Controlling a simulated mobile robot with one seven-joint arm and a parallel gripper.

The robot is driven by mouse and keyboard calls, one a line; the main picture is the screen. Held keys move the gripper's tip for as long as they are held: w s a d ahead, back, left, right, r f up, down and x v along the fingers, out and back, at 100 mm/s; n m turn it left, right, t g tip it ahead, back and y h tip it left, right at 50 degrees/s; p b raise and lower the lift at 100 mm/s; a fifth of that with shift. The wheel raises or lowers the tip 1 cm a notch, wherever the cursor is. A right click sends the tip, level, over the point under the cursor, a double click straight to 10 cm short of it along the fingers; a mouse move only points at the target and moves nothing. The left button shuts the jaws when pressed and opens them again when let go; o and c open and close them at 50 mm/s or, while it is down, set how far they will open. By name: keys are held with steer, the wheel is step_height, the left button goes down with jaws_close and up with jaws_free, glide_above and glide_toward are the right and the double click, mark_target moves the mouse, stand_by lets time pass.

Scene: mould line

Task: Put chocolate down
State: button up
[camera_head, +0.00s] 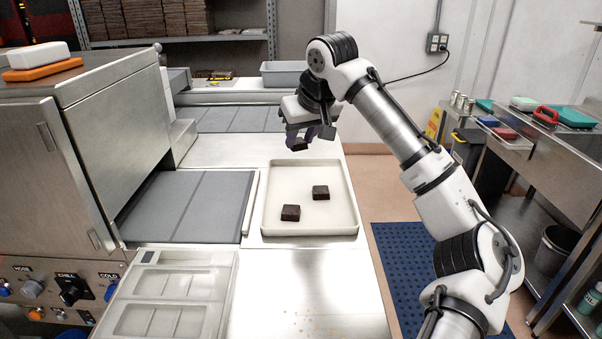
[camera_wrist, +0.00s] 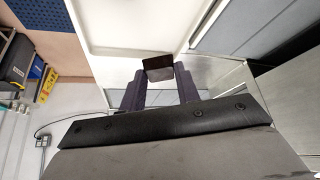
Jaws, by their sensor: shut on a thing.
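My gripper (camera_head: 311,134) is shut on a dark brown chocolate (camera_head: 299,144), held in the air near the far edge of the white tray. In the wrist view the chocolate (camera_wrist: 158,68) sits between the two dark fingertips, with the pale tray beyond it. The white tray (camera_head: 271,222) lies on the steel table. Two other dark chocolates rest in it, one front left (camera_head: 291,212) and one right of centre (camera_head: 320,192), apart from each other. The tray's far left part and near strip are bare. The gap between the held chocolate and the tray is hard to judge.
A grey belt (camera_head: 187,207) runs left of the tray from a steel machine (camera_head: 110,120). A white mould (camera_head: 170,295) lies front left. A grey bin (camera_head: 284,74) stands at the back.

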mark_target(297, 183)
step_height(297, 183, down, 10)
steer(key=shift+r+p, duration=0.15)
steer(key=shift+p, duration=0.45)
steer(key=o, duration=1)
steer(key=shift+r, duration=0.1)
steer(key=shift+p+v, duration=3.35)
steer(key=shift+v, duration=2.6)
